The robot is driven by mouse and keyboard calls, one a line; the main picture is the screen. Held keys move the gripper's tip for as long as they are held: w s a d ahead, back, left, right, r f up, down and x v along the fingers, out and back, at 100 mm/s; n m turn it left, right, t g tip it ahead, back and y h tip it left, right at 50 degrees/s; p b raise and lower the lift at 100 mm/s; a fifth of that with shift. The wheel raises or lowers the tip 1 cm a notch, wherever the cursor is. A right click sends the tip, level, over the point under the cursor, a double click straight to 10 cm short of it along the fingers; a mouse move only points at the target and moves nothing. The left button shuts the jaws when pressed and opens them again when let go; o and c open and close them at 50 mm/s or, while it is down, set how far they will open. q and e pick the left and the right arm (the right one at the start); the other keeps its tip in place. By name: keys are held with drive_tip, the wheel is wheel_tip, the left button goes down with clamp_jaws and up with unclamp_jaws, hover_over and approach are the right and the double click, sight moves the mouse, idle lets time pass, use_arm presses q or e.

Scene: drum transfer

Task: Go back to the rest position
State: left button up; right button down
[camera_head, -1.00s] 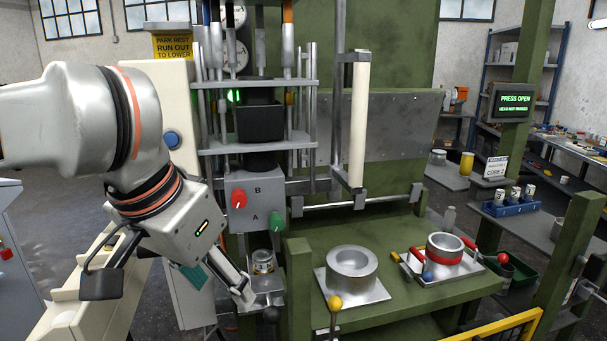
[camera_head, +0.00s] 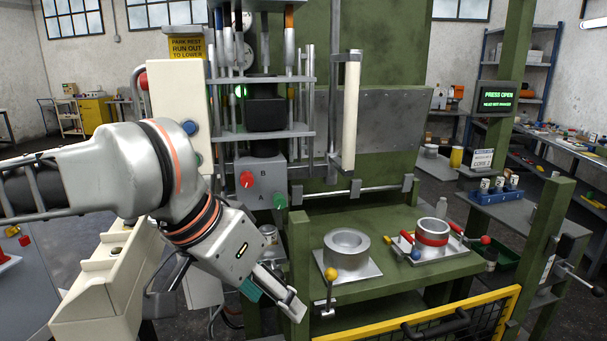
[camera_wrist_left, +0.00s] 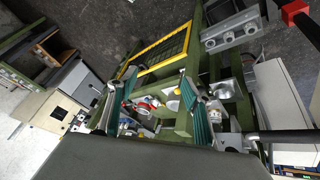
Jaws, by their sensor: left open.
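My left arm comes in from the left in the head view. Its gripper (camera_head: 272,296) points down and right, in front of the green press table's left leg. The jaws are open with nothing seen between them. The left wrist view shows the two teal-padded fingers (camera_wrist_left: 152,108) spread apart, with the press table behind them. A small can (camera_head: 269,234) stands behind the gripper, partly hidden by it. My right gripper is in neither view.
The green table (camera_head: 395,225) holds a grey ring mould (camera_head: 347,249) and a red-banded ring (camera_head: 432,231) on a plate. A yellow barrier (camera_head: 420,318) crosses the front right. A control box with red and green knobs (camera_head: 262,184) is near my arm. The display (camera_head: 497,98) reads PRESS OPEN.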

use_arm(q)
drive_tip(key=w+d+f+m+h, duration=0.1)
drive_tip(key=w+d+f+h, duration=0.1)
drive_tip(key=d+f+h, duration=0.3)
drive_tip(key=w+d+f+h, duration=0.2)
drive_tip(key=d, duration=0.5)
drive_tip(key=w+a+f+n+t, duration=0.2)
drive_tip(key=w+a+f+t, duration=0.1)
drive_tip(key=f, duration=0.3)
drive_tip(key=w+a+f+n+t, duration=0.1)
drive_tip(key=w+a+f+t, duration=0.15)
drive_tip(key=f, duration=0.35)
drive_tip(key=s+a+f+n+t+y, duration=0.25)
drive_tip(key=a+f, duration=0.35)
drive_tip(key=f, duration=0.3)
drive_tip(key=s+a+f+m+y, duration=0.1)
drive_tip(key=s+a+f+y, duration=0.2)
drive_tip(key=s+a+f, duration=0.5)
drive_tip(key=s+a+f+m+y, duration=0.1)
drive_tip(key=s+a+f+y, duration=0.2)
drive_tip(key=s+a+f, duration=0.4)
wheel_tip(320, 180, down, 5)
drive_tip(key=shift+s+a+r, duration=0.15)
drive_tip(key=shift+s+a, duration=0.2)
drive_tip(key=shift+a, duration=0.25)
